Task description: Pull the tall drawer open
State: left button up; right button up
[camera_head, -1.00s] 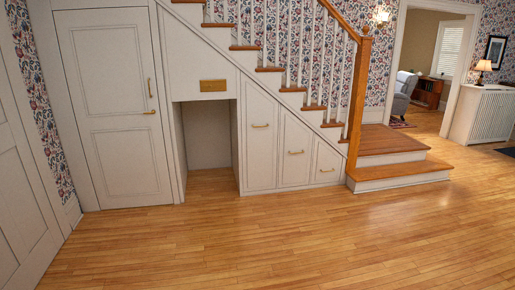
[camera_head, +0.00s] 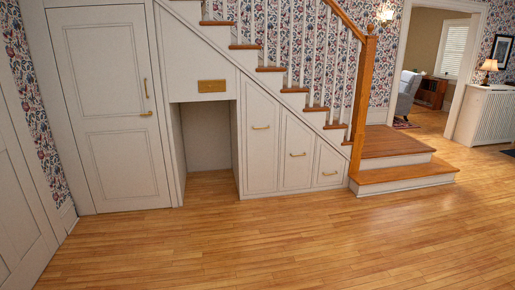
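The tall drawer (camera_head: 261,150) is the tallest of the white fronts under the stairs, just right of the dark open alcove. Its brass bar handle (camera_head: 261,128) sits in its upper part. Its front lies flush with its neighbours, so it looks closed. Neither of my grippers shows in the head view, and no part of my arms is visible.
A middle drawer (camera_head: 297,154) and a short drawer (camera_head: 328,167) stand to the right. The open alcove (camera_head: 207,137) and a closed white door (camera_head: 108,110) are left. The bottom stair step (camera_head: 405,184) juts out at right. The wooden floor (camera_head: 260,240) in front is clear.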

aim_at(260, 111)
jog(key=i, duration=2.4)
